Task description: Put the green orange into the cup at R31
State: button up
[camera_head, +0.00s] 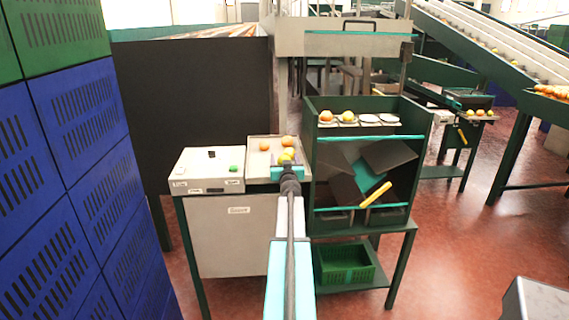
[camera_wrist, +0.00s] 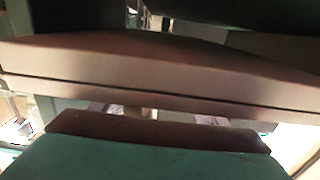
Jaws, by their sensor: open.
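A yellow-green fruit (camera_head: 288,154), the greenest one I can make out, shows at the front of the pale tray (camera_head: 254,157), just beyond my gripper (camera_head: 287,168). My gripper is open, and its teal body and the arm partly cover that area. I cannot tell whether the fingers are around the fruit or only beside it. No R31 label is legible. The wrist view shows blurred brown and teal parts close up and no clear fruit.
Two oranges (camera_head: 264,146) lie farther back in the tray. A white box (camera_head: 208,170) with a small green spot stands left of it. The green rack (camera_head: 421,140) with dark tilted panels stands right. Blue crates (camera_head: 85,170) fill the left side.

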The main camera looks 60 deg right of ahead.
aim_at(284, 156)
dwell(0.4)
jog(key=c, duration=1.2)
jog(key=shift+r, duration=0.1)
jog(key=shift+c, duration=0.2)
jog(key=shift+r+p, duration=1.75)
jog(key=shift+r, duration=0.2)
jog(key=p+v, duration=0.1)
jog(key=v, duration=1.5)
jog(key=shift+w+a+r, duration=0.2)
jog(key=shift+r, duration=0.3)
